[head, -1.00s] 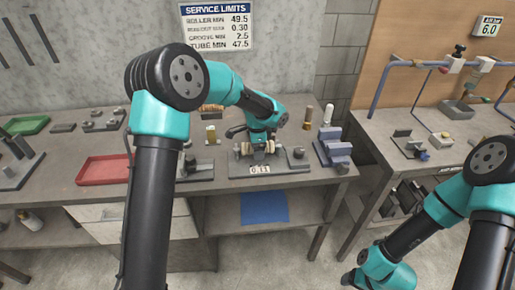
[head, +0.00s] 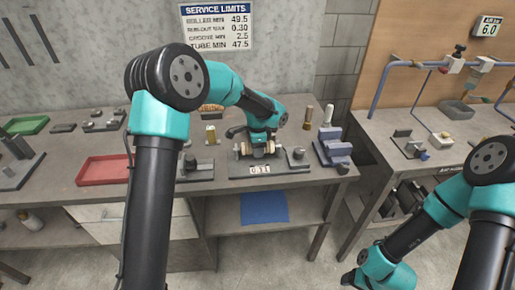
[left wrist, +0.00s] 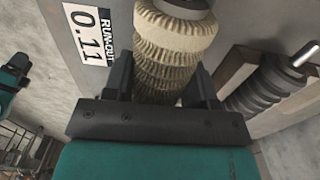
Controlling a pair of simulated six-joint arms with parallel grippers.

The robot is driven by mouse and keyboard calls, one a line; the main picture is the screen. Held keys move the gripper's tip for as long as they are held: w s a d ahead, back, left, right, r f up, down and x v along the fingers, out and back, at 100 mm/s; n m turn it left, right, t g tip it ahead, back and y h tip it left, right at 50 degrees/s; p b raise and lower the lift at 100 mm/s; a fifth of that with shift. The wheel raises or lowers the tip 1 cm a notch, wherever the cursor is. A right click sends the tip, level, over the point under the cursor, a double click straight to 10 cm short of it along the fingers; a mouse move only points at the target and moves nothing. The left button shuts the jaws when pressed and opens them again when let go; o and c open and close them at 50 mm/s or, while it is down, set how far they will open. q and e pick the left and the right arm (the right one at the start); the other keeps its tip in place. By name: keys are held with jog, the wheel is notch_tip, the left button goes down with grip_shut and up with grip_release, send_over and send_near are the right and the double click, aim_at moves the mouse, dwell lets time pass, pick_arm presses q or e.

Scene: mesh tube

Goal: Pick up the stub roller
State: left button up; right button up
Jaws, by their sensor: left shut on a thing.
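The stub roller appears to be the ribbed cream roller (head: 257,150) on the run-out fixture (head: 292,166) of the left bench. In the left wrist view the same roller (left wrist: 168,45) lies between the fingers, with a grey metal end at the top. My left gripper (head: 259,145) reaches down onto it and is shut on it; in the left wrist view the gripper's dark fingers (left wrist: 163,80) flank the ribs. The roller still sits at the fixture, and any gap beneath it is hidden. My right arm stands at the lower right; its fingers are not visible.
The fixture's readout (head: 261,170) shows 0.11. A red tray (head: 104,170) lies left on the bench, and a green tray (head: 25,125) farther left. A blue vise-like block (head: 333,147) stands right of the fixture. A dark ribbed part (left wrist: 255,92) lies beside the roller in the wrist view.

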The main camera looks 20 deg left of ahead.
pick_arm(q)
jog(key=shift+r, duration=0.1)
jog(key=shift+r, duration=1.65)
jog(key=s+d, duration=0.2)
jog(key=s, duration=0.5)
jog(key=s+d+r, duration=0.1)
jog(key=s+d, duration=0.1)
jog(key=s, duration=0.6)
jog(key=shift+s+d+r, duration=0.2)
jog(key=shift+d+r, duration=0.1)
jog(key=shift+w, duration=0.1)
